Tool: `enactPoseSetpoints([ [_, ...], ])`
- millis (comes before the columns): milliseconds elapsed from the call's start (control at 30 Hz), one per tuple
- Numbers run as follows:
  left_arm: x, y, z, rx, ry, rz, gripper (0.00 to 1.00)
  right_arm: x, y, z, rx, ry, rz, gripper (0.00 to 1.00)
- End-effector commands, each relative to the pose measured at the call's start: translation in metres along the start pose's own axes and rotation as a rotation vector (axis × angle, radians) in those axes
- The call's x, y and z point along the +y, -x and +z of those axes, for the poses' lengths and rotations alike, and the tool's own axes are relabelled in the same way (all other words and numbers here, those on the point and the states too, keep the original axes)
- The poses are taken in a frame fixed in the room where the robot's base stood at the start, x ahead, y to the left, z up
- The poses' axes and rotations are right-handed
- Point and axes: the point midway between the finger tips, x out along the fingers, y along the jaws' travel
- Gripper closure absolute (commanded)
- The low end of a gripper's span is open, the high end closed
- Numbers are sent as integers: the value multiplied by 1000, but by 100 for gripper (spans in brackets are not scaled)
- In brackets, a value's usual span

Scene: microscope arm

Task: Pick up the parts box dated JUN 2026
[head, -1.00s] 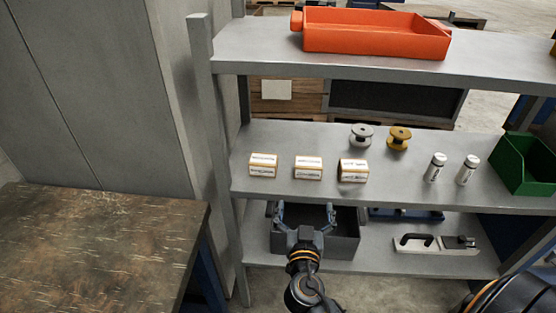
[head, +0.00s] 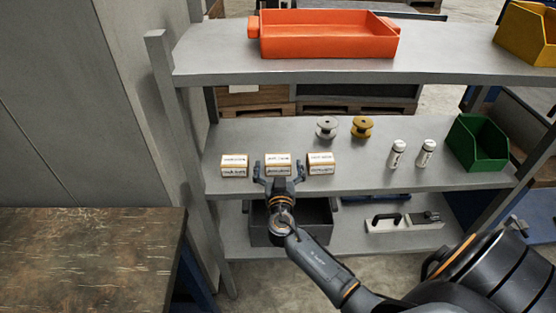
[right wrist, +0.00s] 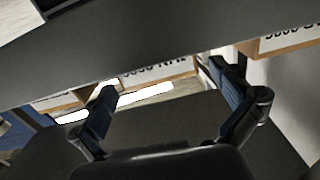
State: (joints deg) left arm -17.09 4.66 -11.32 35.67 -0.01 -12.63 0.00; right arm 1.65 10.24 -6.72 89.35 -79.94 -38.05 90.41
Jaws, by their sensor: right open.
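Three small white parts boxes with orange-brown edges stand in a row on the middle shelf: the left box (head: 234,166), the middle box (head: 278,160) and the right box (head: 321,163). Their printed labels are too small to read surely in the head view. My right gripper (head: 279,171) is open at the middle box, its fingers toward either side of it; contact cannot be told. In the right wrist view the open fingers (right wrist: 162,78) show near a box with a partly hidden label (right wrist: 150,75). The date is not clearly legible. My left gripper is out of view.
The middle shelf (head: 370,178) also holds a grey spool (head: 326,127), a yellow spool (head: 362,127), two white cylinders (head: 397,153) and a green bin (head: 478,143). An orange tray (head: 328,35) is above. A dark bin (head: 310,222) is below. A worn table (head: 85,255) stands left.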

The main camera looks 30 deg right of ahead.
Motion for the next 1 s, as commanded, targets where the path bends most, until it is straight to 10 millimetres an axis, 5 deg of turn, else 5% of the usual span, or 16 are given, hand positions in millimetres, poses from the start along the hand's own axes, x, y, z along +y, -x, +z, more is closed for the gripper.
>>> enactPoseSetpoints([
  [333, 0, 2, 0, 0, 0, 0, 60, 0, -10, 2, -1, 1, -1, 0],
  [700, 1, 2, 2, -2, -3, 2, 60, 0, -10, 1, -1, 1, -1, 72],
  [1000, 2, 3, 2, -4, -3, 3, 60, 0, -10, -2, 2, 0, 0, 72],
])
